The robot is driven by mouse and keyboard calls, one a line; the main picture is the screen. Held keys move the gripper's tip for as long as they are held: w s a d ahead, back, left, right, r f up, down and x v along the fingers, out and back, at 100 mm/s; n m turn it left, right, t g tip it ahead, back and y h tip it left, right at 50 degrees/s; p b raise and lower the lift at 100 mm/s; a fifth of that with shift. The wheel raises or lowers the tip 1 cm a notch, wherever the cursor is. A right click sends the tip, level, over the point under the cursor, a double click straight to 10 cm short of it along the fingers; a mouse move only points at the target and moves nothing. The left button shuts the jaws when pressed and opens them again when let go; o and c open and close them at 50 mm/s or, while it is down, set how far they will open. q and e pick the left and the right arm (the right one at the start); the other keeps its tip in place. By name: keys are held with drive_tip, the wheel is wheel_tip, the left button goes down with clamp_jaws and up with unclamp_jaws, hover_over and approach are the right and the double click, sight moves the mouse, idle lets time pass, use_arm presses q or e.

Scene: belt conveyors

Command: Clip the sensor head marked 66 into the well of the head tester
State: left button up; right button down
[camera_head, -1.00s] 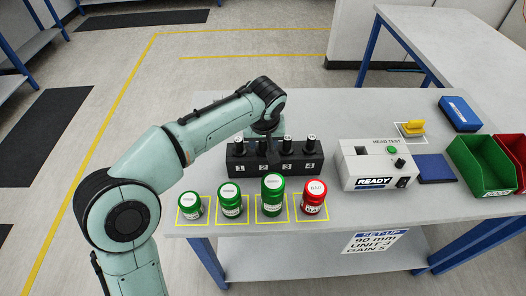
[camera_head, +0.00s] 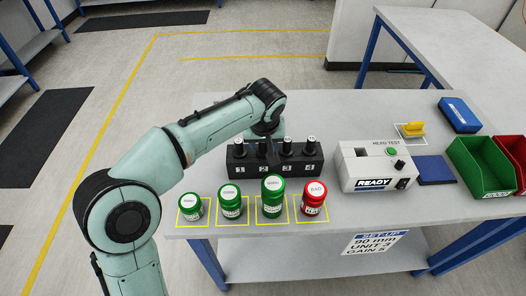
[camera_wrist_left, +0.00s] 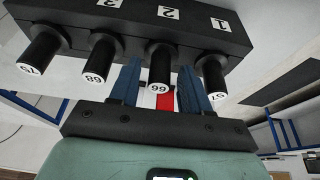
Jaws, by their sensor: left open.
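The sensor head marked 66 (camera_wrist_left: 160,72) is a black cylinder with a white end label. It stands in slot 2 of the black rack (camera_wrist_left: 200,38), which also shows in the head view (camera_head: 275,168). My left gripper (camera_wrist_left: 160,78) is open, with one blue finger on each side of this head in the wrist view; I cannot tell whether they touch it. In the head view my left gripper (camera_head: 272,155) is at the rack and partly covers its middle. The white head tester (camera_head: 372,172) stands to the right, with a dark well (camera_head: 361,151) on top and a READY display.
Other heads stand in the rack, including 57 (camera_wrist_left: 213,78) close beside one finger. Green jars (camera_head: 230,203) and a red jar (camera_head: 314,199) stand in front.

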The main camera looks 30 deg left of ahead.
use_arm(q)
clamp_jaws()
